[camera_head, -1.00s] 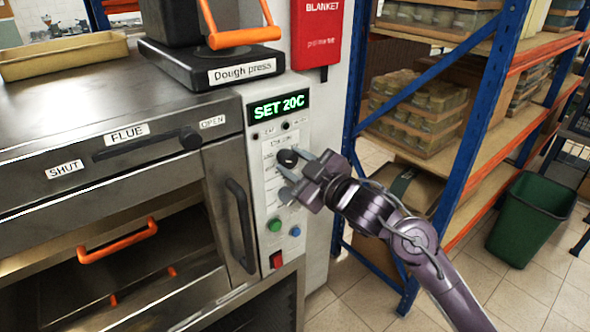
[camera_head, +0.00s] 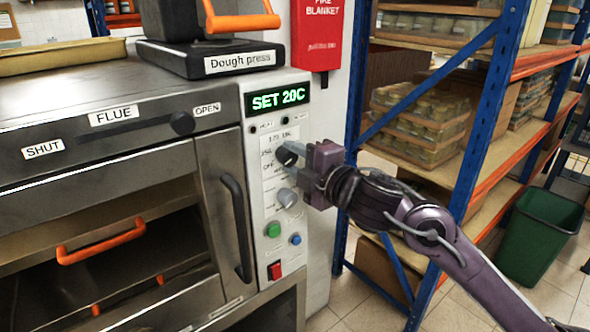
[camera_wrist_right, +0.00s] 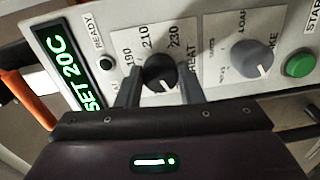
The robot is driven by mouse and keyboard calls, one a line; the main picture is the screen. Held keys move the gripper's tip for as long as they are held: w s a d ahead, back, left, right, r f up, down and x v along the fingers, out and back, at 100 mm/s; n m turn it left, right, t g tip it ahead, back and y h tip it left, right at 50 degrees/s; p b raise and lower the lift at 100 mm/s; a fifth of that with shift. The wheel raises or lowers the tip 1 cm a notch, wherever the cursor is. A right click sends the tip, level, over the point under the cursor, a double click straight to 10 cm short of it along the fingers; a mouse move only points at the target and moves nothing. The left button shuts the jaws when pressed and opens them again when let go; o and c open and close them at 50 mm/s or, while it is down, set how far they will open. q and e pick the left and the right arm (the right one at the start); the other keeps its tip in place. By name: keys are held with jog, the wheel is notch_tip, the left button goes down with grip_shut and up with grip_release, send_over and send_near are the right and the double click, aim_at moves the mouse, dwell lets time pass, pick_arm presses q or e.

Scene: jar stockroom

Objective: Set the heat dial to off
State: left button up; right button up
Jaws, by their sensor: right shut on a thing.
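The heat dial is a black knob (camera_head: 287,154) on the oven's pale control panel (camera_head: 264,222), under a green display (camera_head: 277,97) that reads SET 20C. My right gripper (camera_head: 299,158) is at the panel from the right, its fingers closed around the dial. In the right wrist view the dial (camera_wrist_right: 160,72) sits between the two fingertips, with 190, 210, 230 and HEAT printed around it. The gripper partly covers the dial and its scale in the head view, so its exact setting is hard to read. My left gripper is not in view.
A grey knob (camera_head: 287,198), a green button (camera_head: 273,230), a blue button (camera_head: 295,240) and a red switch (camera_head: 275,270) lie below the dial. An oven door handle (camera_head: 237,228) stands out left of the panel. A blue-framed shelf (camera_head: 478,130) stands at the right.

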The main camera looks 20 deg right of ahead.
jog(key=shift+f+n+b, duration=0.1)
jog(key=shift+n+b, duration=0.65)
jog(key=shift+n, duration=0.35)
jog(key=o, duration=1)
jog(key=b+v, duration=0.2)
jog(key=v, duration=0.5)
jog(key=shift+s, duration=0.35)
jog(key=shift+d, duration=0.1)
